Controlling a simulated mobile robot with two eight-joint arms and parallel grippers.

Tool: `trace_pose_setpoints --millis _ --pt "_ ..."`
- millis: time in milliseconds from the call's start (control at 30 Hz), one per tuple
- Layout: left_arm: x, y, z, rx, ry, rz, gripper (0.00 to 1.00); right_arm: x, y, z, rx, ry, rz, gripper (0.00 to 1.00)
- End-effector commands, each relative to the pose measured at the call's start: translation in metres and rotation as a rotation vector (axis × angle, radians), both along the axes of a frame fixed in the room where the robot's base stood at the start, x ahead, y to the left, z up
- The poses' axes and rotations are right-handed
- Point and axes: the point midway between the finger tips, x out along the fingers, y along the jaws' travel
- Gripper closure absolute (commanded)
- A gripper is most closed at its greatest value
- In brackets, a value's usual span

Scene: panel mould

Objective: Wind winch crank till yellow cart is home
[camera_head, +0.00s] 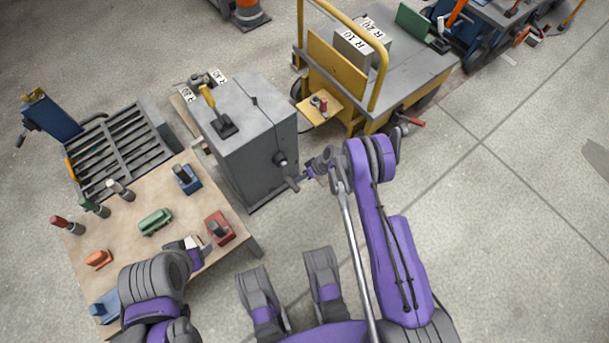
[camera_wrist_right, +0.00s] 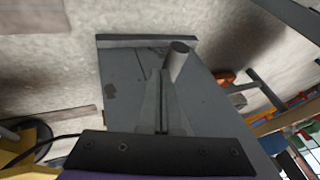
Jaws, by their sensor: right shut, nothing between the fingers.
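The winch is a grey cabinet (camera_head: 240,125) left of centre, with a crank hub (camera_head: 281,159) on its right side and a short grey arm below it. My right gripper (camera_head: 299,180) is at that side, close to the crank. In the right wrist view, its shut, empty fingers (camera_wrist_right: 162,95) point at the cabinet face (camera_wrist_right: 125,85), and a round grey crank handle (camera_wrist_right: 178,58) stands just beyond and right of the tips. I cannot tell whether they touch. The yellow cart (camera_head: 337,75) stands behind and right of the winch. My left gripper (camera_head: 194,244) is over the bench; its fingers are unclear.
A wooden bench (camera_head: 185,218) at left holds several coloured tools and blocks. A slatted grey rack (camera_head: 115,150) stands behind it. A blue cart (camera_head: 483,25) is at the top right. The concrete floor at right is clear.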

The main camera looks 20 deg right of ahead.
Motion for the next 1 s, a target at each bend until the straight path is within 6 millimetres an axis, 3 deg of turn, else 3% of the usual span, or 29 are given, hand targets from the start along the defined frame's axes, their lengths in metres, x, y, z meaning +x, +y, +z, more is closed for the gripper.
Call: trace_pose_setpoints --millis 1000 --pt "-0.0001 0.0 0.0005 0.0 0.0 0.0 0.41 -0.0036 0.0094 -0.0045 0.0 0.001 0.002 1.0"
